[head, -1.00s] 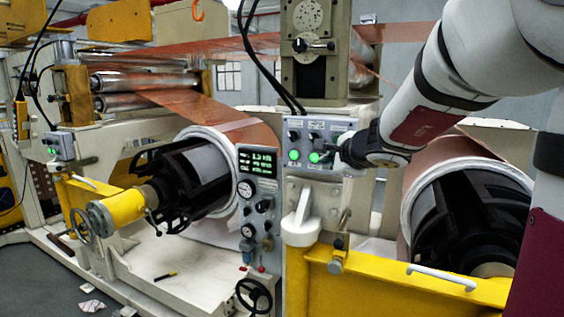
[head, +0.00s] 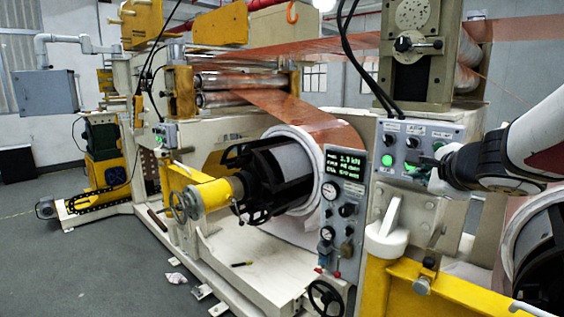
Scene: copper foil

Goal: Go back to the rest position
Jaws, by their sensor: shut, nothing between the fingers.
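My gripper (head: 431,164) is in the right part of the head view, small and dark, in front of the right side of a grey control box (head: 404,129). Its fingers are shut with nothing between them. I cannot tell whether the fingertips touch the box. My white and black arm reaches in from the right edge. A green lit button (head: 387,160) and black knobs (head: 411,142) show on the box face, and the gripper partly covers the box's right part.
A copper foil roll (head: 335,135) on a black core stands at the middle, with a gauge panel (head: 343,205) beside it. A yellow beam (head: 450,293) and a second roll (head: 540,235) are at lower right. Grey floor (head: 80,250) is open at left.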

